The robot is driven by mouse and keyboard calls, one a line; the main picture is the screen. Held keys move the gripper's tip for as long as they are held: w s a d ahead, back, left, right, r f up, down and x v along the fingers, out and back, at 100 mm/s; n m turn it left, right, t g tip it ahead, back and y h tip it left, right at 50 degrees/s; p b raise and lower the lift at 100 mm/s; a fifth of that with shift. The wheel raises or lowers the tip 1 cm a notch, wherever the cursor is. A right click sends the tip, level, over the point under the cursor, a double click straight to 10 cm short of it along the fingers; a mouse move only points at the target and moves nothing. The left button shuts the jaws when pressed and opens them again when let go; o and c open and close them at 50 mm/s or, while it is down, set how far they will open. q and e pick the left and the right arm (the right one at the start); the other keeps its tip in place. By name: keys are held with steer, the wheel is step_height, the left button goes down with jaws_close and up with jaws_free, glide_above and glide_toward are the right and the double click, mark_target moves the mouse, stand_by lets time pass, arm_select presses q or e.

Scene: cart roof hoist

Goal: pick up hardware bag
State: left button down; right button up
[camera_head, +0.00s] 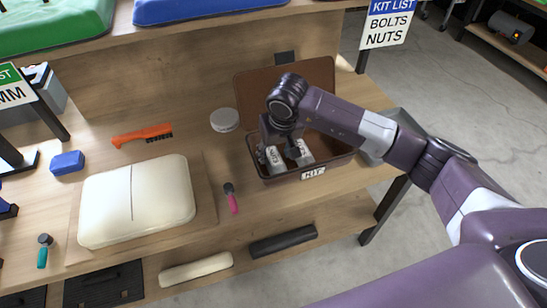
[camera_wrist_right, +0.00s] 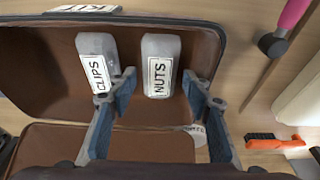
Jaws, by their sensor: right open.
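My right gripper (camera_head: 278,148) is open over the brown kit case (camera_head: 313,173), pointing down into it. In the right wrist view its two fingers (camera_wrist_right: 163,92) stand apart. A grey bag labelled NUTS (camera_wrist_right: 160,65) lies in line with the gap between them. It is the left bag (camera_head: 274,159) in the head view. A second grey bag labelled CLIPS (camera_wrist_right: 97,62) lies outside the finger on its side; it is the right bag (camera_head: 302,153) in the head view. I cannot tell whether the fingers touch either bag. My left gripper is not seen.
The case lid (camera_head: 325,78) stands open behind. A round grey tin (camera_head: 224,120), an orange brush (camera_head: 143,135), a pink-handled tool (camera_head: 231,198) and a cream cushion (camera_head: 140,200) lie left of the case. A sign (camera_head: 388,22) reads KIT LIST, BOLTS, NUTS.

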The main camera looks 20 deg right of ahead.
mark_target(274, 157)
steer(key=x, duration=0.3)
steer(key=shift+w+f+p, duration=0.25)
steer(key=shift+p, duration=0.1)
steer(key=c, duration=0.9)
steer(key=shift+o, duration=0.2)
steer(key=shift+r, duration=0.1)
